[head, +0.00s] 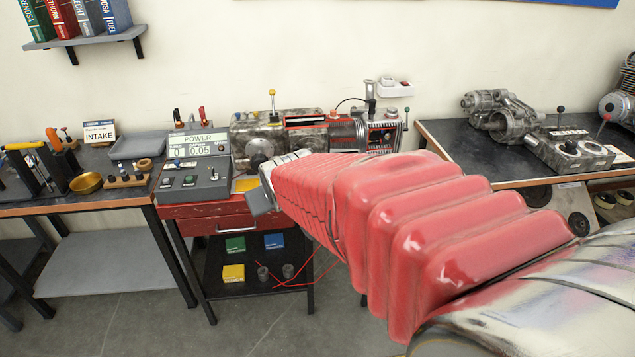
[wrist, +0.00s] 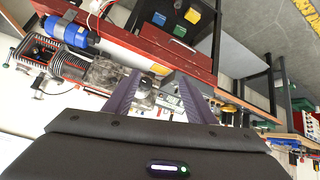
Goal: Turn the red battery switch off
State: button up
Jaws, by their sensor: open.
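I cannot tell for sure which part is the red battery switch. In the head view, small red-topped levers (head: 201,114) stand behind the grey power box (head: 194,178), and a small red part (head: 405,83) sits on a white wall fitting. My gripper (head: 264,192) is at the front right of the power box in the head view, mostly hidden by my red-sleeved arm. In the wrist view, my gripper (wrist: 160,76) has its two purple fingers apart, with nothing clearly held between them. The power box's readout shows 0 and 0.05.
A metal engine unit (head: 270,135) stands on the red-drawer cart (head: 225,218). The left bench holds a grey tray (head: 137,146) and a brass bowl (head: 86,183). The right bench (head: 450,155) carries metal machine parts. A blue cylinder (wrist: 68,32) shows in the wrist view.

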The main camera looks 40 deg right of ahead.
jog(key=w+d+f+t+h, duration=0.1)
jog(key=w+d+f, duration=0.3)
jog(key=d, duration=0.5)
jog(key=w+d+f+m+t+h, duration=0.1)
jog(key=d+f, duration=0.5)
jog(key=d, duration=0.2)
jog(key=w+d+f+t+h, duration=0.1)
jog(key=w+d+f, duration=0.3)
jog(key=d, duration=0.5)
jog(key=s+d+f+m+t+h, duration=0.1)
jog(key=s+d+f+t, duration=0.1)
jog(key=s+d+f, duration=0.3)
jog(key=s+d+f+m+t+h, duration=0.2)
jog(key=s+d+f, duration=0.3)
jog(key=s+f, duration=0.6)
notch_tip(320, 180, down, 4)
jog(key=shift+s+d+r, duration=0.1)
jog(key=shift+s+d, duration=0.15)
jog(key=shift+d, duration=0.15)
jog(key=shift+w, duration=0.1)
jog(key=x, duration=1.3)
jog(key=shift+w+d, duration=0.2)
jog(key=shift+w, duration=0.15)
jog(key=shift+r, duration=0.15)
jog(key=shift+c, duration=0.5)
